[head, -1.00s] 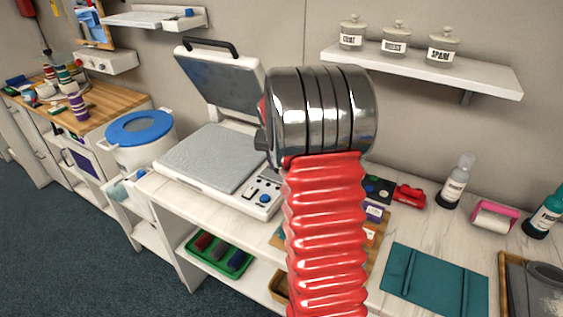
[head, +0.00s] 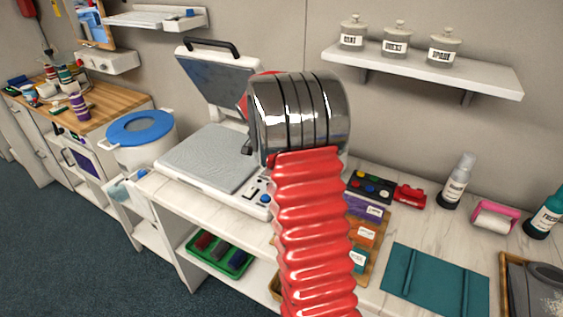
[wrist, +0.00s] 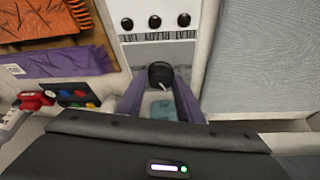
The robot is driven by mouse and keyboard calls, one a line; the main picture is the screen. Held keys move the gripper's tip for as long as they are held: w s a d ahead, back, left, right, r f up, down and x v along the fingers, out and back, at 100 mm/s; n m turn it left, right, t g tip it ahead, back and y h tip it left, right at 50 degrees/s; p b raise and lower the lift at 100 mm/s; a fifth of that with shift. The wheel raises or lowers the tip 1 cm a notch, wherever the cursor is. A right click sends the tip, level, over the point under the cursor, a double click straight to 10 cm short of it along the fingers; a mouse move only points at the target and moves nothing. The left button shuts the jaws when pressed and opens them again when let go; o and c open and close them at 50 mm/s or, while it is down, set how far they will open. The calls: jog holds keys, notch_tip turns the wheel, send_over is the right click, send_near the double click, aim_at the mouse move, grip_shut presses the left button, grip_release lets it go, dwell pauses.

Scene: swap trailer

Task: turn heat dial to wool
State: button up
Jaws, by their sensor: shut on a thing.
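The heat dial (wrist: 160,74) is a round black knob with a pale pointer mark, on the white control panel (wrist: 158,52) of the open press (head: 205,160). In the wrist view its pointer slants down. My gripper (wrist: 160,80) is shut on the dial, one purple finger on each side. Dark lettering runs across the panel above the dial, too blurred to read, so I cannot tell which setting the pointer marks. In the head view my arm hides the dial and the gripper's fingertips.
Three black knobs (wrist: 154,20) sit further up the panel. The grey press plate (wrist: 262,60) lies to its right. A purple cloth (wrist: 60,65) and a tray of coloured pots (head: 370,188) lie beside the press. A red stapler-like thing (head: 410,196) is near the pots.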

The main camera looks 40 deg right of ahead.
jog(key=shift+w+a+f, duration=0.1)
jog(key=shift+w+a, duration=0.1)
jog(key=shift+w, duration=0.05)
jog(key=o, duration=0.8)
jog(key=shift+c, duration=0.2)
jog(key=shift+o, duration=1.4)
jog(key=shift+d, duration=0.1)
jog(key=shift+s, duration=0.1)
jog(key=v, duration=1.3)
jog(key=shift+a+r, duration=0.2)
jog(key=shift+r, duration=0.15)
